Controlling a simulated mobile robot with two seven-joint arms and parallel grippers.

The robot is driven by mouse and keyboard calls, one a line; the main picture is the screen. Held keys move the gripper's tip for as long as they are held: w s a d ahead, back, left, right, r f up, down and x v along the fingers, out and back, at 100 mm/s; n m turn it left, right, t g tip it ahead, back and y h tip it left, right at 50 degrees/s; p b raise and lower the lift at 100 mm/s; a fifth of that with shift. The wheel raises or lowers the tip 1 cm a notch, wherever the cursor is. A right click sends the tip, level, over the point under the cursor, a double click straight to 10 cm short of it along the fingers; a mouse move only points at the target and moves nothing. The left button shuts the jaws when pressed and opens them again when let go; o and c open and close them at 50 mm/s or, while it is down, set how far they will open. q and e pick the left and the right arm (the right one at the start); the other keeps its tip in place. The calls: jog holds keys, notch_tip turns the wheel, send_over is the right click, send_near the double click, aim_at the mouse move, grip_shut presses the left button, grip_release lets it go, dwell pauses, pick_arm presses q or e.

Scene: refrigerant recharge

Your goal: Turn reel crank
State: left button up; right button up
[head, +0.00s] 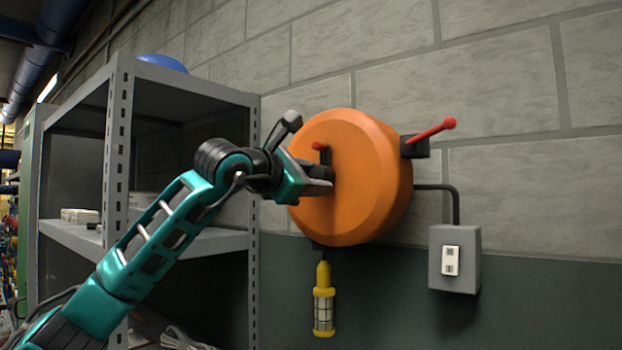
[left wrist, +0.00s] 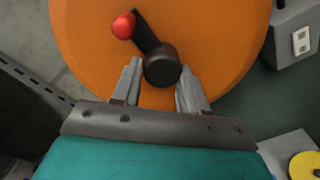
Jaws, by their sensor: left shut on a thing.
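The orange reel (head: 365,190) is mounted on the block wall and fills the upper part of the left wrist view (left wrist: 85,50). Its crank has a dark round hub (left wrist: 162,66) at the reel's face and a short dark arm. The arm ends in a red knob (left wrist: 123,26), up and left of the hub in the wrist view. In the head view the red knob (head: 319,146) shows just above my fingers. My left gripper (head: 325,181) is shut on the crank hub, one finger on each side. My right gripper is not in view.
A red-handled lever (head: 436,130) on a black box sticks out right of the reel. A grey outlet box (head: 455,275) is lower right. A yellow caged work lamp (head: 324,300) hangs below the reel. A grey metal shelf (head: 190,244) stands close on the left.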

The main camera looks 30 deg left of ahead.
pick_arm(q)
jog(key=shift+s+d+r, duration=0.1)
jog(key=shift+s+r, duration=0.05)
jog(key=shift+r, duration=0.3)
jog(key=o, duration=0.9)
jog(key=shift+d, duration=0.15)
jog(key=shift+o, duration=0.6)
jog(key=shift+f, duration=0.2)
jog(key=shift+s+f, duration=0.1)
jog(key=shift+s, duration=0.2)
jog(key=s+a+b, duration=0.1)
jog(key=s+b, duration=0.2)
jog(key=s, duration=0.9)
jog(key=shift+r, duration=0.3)
